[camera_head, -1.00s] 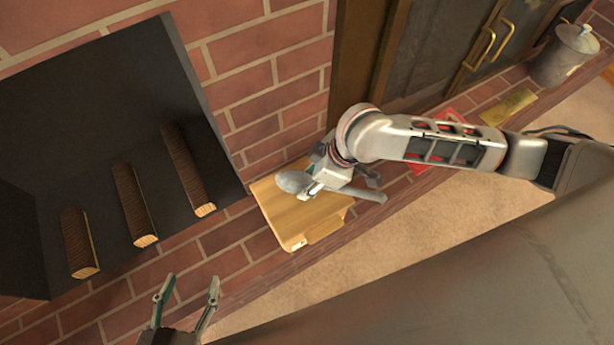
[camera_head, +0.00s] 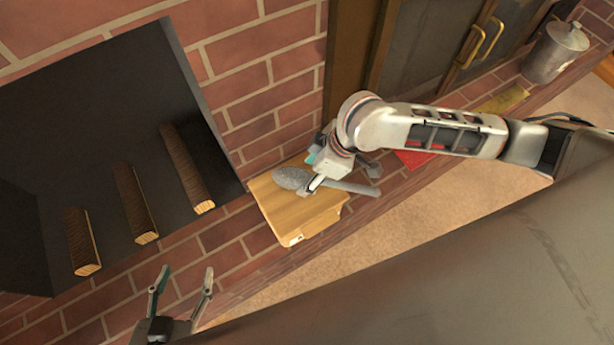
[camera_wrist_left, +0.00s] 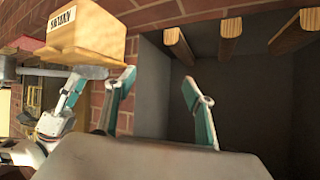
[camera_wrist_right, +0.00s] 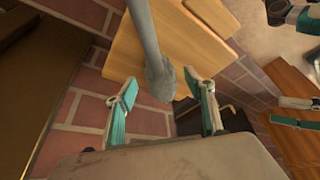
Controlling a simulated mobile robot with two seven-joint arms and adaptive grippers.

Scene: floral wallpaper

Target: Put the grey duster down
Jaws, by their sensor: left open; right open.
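The grey duster (camera_head: 292,178) lies over the top of the pale wooden box (camera_head: 290,237), its handle pointing right past the box edge. My right gripper (camera_head: 312,184) is at the duster. In the right wrist view the open fingers (camera_wrist_right: 164,90) stand to either side of one end of the duster (camera_wrist_right: 160,78), and neither finger visibly grips it. Whether the duster rests fully on the box is hard to tell. My left gripper (camera_head: 186,279) is open and empty in front of the brickwork; its open fingers also show in the left wrist view (camera_wrist_left: 160,85).
A dark fireplace recess with several logs (camera_head: 135,205) is at the left. A brick ledge runs along the wall with a red item (camera_head: 414,158), a yellowish block (camera_head: 502,99) and a lidded metal pot (camera_head: 556,52). Dark cabinet doors stand behind the right arm.

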